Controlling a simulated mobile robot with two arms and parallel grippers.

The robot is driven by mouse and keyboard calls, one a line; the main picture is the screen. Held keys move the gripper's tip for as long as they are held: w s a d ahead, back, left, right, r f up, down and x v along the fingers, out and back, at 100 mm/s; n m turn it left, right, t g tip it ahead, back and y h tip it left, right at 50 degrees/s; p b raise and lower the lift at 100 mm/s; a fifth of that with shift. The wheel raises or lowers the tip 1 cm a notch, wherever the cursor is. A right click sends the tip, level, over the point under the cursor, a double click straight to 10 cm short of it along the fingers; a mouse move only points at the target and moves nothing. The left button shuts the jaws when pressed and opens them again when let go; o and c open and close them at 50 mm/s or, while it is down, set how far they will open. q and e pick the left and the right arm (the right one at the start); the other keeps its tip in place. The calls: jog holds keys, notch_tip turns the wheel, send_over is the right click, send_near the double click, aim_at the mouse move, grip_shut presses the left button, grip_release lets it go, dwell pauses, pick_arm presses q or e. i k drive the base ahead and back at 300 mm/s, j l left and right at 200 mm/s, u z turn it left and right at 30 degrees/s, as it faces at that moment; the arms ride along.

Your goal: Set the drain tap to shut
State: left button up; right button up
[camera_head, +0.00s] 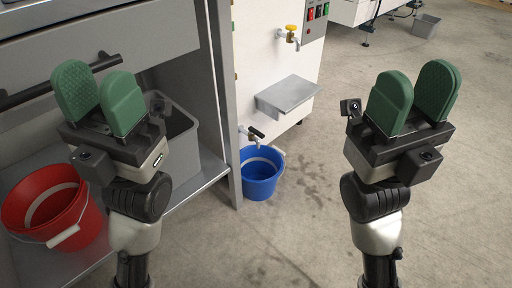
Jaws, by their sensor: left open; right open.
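The drain tap (254,134) sits low on the side of the white machine, just above the blue bucket (261,175). It has a dark lever handle, which slants a little, and a metal body; which setting it is in I cannot tell. A second tap with a yellow handle (291,31) is higher on the same machine. My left gripper (99,97) is open and empty, left of the drain tap in the picture, in front of the shelf unit. My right gripper (412,98) is open and empty, well right of the tap over the floor. Neither touches anything.
A metal ledge (289,94) juts from the machine above and right of the drain tap. A steel post (229,150) stands just left of it. A red bucket (30,205) and a grey bin (182,150) are on the lower shelf. The concrete floor (300,225) in front is clear.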

aim_at(252, 130)
jog(key=i+l, duration=0.25)
jog(key=l, duration=0.25)
jog(key=i+l+z, duration=0.1)
jog(key=i+l, duration=0.2)
jog(key=l, duration=0.15)
jog(key=i+l, duration=0.3)
jog(key=l, duration=0.15)
jog(key=k+z, duration=0.05)
